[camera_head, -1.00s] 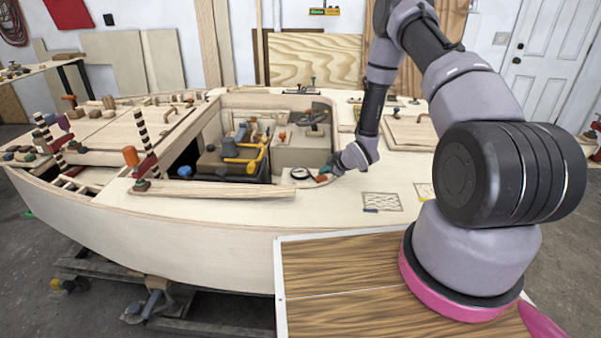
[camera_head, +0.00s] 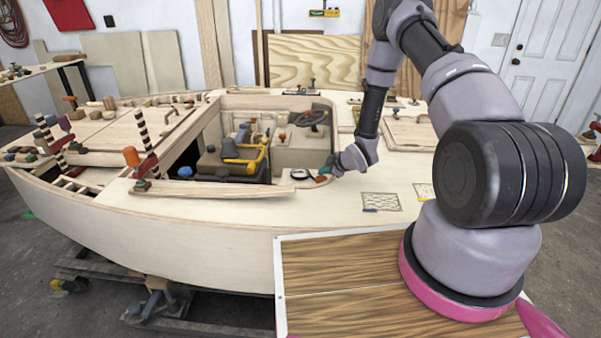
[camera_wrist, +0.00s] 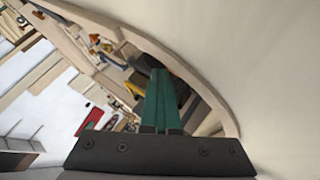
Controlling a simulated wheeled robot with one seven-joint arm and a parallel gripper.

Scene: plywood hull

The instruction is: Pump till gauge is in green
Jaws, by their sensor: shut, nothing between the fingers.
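A small round gauge (camera_head: 300,174) with a pale face and dark rim sits on the deck at the near right edge of the cockpit opening. Its needle and any green zone are too small to read. A small orange-red piece (camera_head: 321,179) lies just right of the gauge. I cannot tell if it is the pump's handle. My gripper (camera_head: 327,169) is low over the deck edge, close to that piece. In the wrist view its green fingers (camera_wrist: 161,80) are together with nothing between them. I cannot tell if they touch anything.
The cockpit holds a yellow tubular frame (camera_head: 262,158) and dark blocks. A dark wheel-like part (camera_head: 312,117) stands behind. A long wooden strip (camera_head: 205,190) lies left of the gauge. A patterned panel (camera_head: 381,201) lies on the open deck to the right.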

